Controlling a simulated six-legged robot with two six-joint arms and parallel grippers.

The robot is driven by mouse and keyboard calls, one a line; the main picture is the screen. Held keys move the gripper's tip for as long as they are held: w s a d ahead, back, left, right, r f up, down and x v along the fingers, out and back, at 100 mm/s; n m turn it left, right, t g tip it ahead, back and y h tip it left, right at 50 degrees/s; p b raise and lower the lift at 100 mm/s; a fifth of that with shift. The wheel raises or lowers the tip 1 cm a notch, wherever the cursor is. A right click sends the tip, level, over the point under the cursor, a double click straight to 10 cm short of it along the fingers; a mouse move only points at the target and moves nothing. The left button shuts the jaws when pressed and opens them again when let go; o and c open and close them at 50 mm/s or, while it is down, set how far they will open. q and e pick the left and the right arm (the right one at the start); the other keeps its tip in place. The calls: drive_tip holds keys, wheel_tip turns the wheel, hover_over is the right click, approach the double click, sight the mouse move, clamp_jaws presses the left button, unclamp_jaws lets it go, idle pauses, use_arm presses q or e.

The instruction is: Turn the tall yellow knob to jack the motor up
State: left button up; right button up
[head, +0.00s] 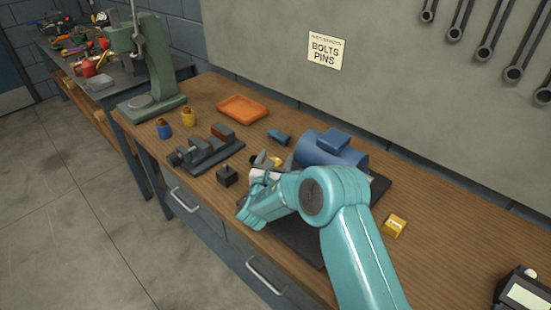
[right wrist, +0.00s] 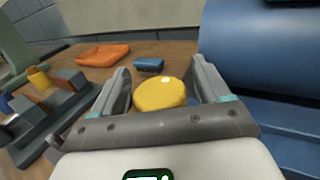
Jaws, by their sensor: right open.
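The yellow knob (right wrist: 160,94) shows in the right wrist view as a round yellow top between the two fingers of my right gripper (right wrist: 162,88). The fingers are apart, one on each side of it, with no clear contact. In the head view the knob (head: 275,161) is a small yellow patch, partly hidden by my right gripper (head: 266,175). The blue motor (head: 330,152) lies just right of the gripper on a dark base; its blue body (right wrist: 258,45) fills the right of the wrist view. My left gripper is not in view.
A grey vise (head: 205,148), an orange tray (head: 242,109) and a small blue block (head: 279,137) stand left of and behind the motor. A dark small block (head: 227,175) is left of my gripper. A yellow block (head: 394,225) lies right on the wooden bench.

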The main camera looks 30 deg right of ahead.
drive_tip(key=shift+d, duration=0.1)
drive_tip(key=shift+f, duration=0.1)
drive_tip(key=c, duration=0.3)
drive_tip(key=shift+w, duration=0.1)
drive_tip(key=c, duration=0.6)
drive_tip(key=shift+f+m+g+h+b, duration=0.15)
drive_tip(key=shift+m+g+h+b, duration=0.2)
drive_tip(key=shift+b, duration=0.4)
drive_tip(key=shift+c, duration=0.2)
drive_tip(key=m+g+h+b, duration=0.2)
drive_tip(key=m+g+b, duration=0.1)
drive_tip(key=b, duration=0.1)
drive_tip(key=shift+f+g+h, duration=0.1)
drive_tip(key=shift+g+h, duration=0.15)
drive_tip(key=shift+s+d+m+g+h+b, duration=0.1)
drive_tip(key=shift+s+m+g+h+b, duration=0.2)
drive_tip(key=shift+g+b, duration=0.35)
drive_tip(key=shift+s+r+m+g+h, duration=0.15)
drive_tip(key=shift+m+g+h, duration=0.35)
drive_tip(key=shift+m+g, duration=0.55)
drive_tip(key=shift+s+d+r+m+g+h, duration=0.15)
drive_tip(key=shift+m+g, duration=0.4)
drive_tip(key=shift+g, duration=0.55)
drive_tip(key=shift+w+a+r+m+g+h, duration=0.15)
drive_tip(key=shift+m+g, duration=0.4)
drive_tip(key=shift+g, duration=0.55)
drive_tip(key=shift+s+f+m+g, duration=0.15)
drive_tip(key=shift+s+m+g, duration=0.05)
drive_tip(key=shift+m+g, duration=0.25)
